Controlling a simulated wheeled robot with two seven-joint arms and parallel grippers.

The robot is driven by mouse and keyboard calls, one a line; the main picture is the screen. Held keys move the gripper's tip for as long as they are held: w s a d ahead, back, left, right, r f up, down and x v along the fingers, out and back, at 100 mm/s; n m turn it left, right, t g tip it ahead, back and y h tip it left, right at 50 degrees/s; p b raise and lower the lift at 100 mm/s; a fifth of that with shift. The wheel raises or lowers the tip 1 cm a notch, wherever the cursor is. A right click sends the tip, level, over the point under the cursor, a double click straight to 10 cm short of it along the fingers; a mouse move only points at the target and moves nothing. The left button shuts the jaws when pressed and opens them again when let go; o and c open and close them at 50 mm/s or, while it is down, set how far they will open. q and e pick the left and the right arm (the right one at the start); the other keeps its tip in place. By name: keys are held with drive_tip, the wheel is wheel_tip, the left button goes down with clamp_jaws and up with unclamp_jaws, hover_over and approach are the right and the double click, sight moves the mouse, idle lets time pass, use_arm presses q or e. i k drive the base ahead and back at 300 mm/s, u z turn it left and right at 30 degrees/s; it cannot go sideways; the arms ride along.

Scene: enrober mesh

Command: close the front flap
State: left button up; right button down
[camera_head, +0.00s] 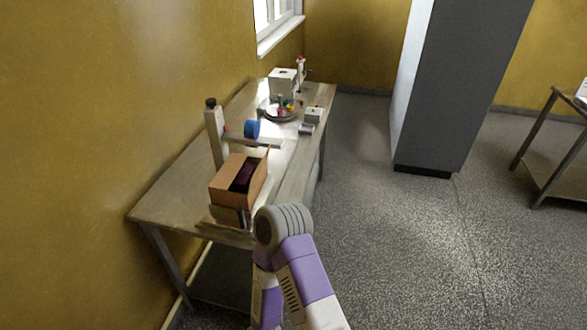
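A brown cardboard box (257,184) stands at the near end of the long table, with something dark purple (242,175) showing in its opening. Its front side faces me; I cannot clearly make out the front flap or its angle at this size. One of my arms, purple and white, rises from the bottom edge, and its rounded grey joint is just right of and below the box in the picture. I cannot make out fingers on that arm. No other arm shows, and neither gripper can be seen.
The table (170,195) runs along the yellow wall. Behind the box are an upright post (214,135), a blue roll (251,129), a plate (270,114) with small colored items and a white box (282,83). A tall grey cabinet (460,85) stands right; floor between is clear.

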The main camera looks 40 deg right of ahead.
sight(256, 175)
drive_tip(key=z, duration=1.25)
drive_tip(key=i, duration=0.1)
drive_tip(key=z, duration=0.05)
